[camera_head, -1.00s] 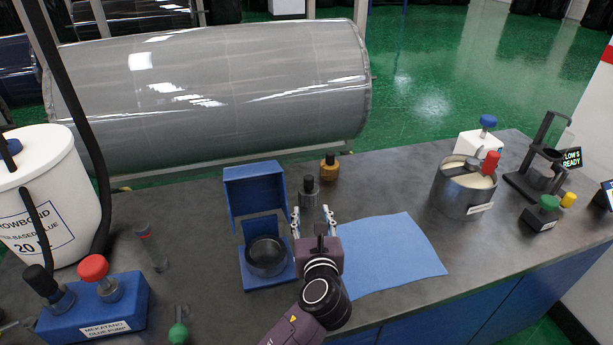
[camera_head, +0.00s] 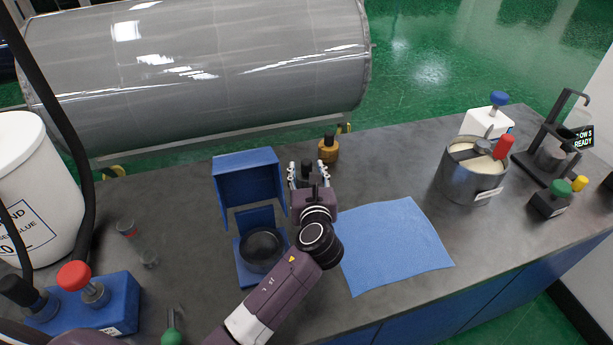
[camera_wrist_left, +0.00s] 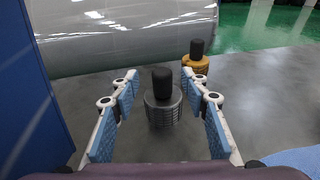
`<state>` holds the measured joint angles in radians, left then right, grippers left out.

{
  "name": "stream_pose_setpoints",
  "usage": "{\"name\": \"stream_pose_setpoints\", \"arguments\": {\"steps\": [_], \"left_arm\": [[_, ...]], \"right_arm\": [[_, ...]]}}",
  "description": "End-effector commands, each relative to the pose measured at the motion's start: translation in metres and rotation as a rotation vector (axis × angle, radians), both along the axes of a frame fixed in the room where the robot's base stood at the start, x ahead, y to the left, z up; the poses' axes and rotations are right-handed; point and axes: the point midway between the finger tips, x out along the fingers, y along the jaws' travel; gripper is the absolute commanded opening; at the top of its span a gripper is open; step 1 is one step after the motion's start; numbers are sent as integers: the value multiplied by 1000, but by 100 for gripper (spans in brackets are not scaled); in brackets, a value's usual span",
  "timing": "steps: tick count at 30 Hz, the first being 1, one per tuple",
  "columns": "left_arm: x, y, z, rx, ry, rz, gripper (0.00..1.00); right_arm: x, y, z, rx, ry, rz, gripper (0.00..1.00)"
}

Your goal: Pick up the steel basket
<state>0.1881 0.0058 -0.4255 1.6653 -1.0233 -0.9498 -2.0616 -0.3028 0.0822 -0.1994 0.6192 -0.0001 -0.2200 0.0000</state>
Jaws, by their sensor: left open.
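The steel basket (camera_wrist_left: 163,108) is a grey knurled cylinder with a black knob on top. It stands upright on the dark bench, and in the head view only its black top (camera_head: 307,166) shows clearly past my gripper. My left gripper (camera_head: 307,176) is open and reaches over the bench towards it. In the left wrist view the blue-padded fingers (camera_wrist_left: 159,84) spread to either side of the steel basket, which appears centred ahead between them; I see no contact. My right gripper is not in view.
A brass basket (camera_head: 328,148) stands just behind to the right. A blue open-lidded box (camera_head: 247,172) with a dark round cup (camera_head: 262,250) is close on the left. A flat blue cloth (camera_head: 395,245) lies to the right. A metal pot (camera_head: 472,172) stands farther right.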

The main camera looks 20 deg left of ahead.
Motion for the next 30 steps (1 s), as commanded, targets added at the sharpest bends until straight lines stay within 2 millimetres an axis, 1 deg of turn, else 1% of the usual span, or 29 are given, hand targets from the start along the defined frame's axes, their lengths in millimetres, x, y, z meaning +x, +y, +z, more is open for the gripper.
{"name": "stream_pose_setpoints", "arguments": {"steps": [1, 3, 7, 11, 17, 28, 30], "left_arm": [[8, 2, 1, 1, -1, 2, 42], [17, 4, 0, 1, 1, 2, 42], [30, 9, -4, 0, 0, 1, 42], [35, 12, -6, 0, 1, 1, 42], [35, 12, -6, 0, 0, 1, 42], [35, 12, -6, 0, 0, 1, 1], [35, 12, -6, 0, 0, 1, 0]], "right_arm": [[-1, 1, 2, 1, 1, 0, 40], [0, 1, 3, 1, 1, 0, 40], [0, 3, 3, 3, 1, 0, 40], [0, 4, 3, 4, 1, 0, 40], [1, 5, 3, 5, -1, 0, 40], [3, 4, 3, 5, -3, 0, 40], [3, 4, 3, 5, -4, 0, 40]]}}
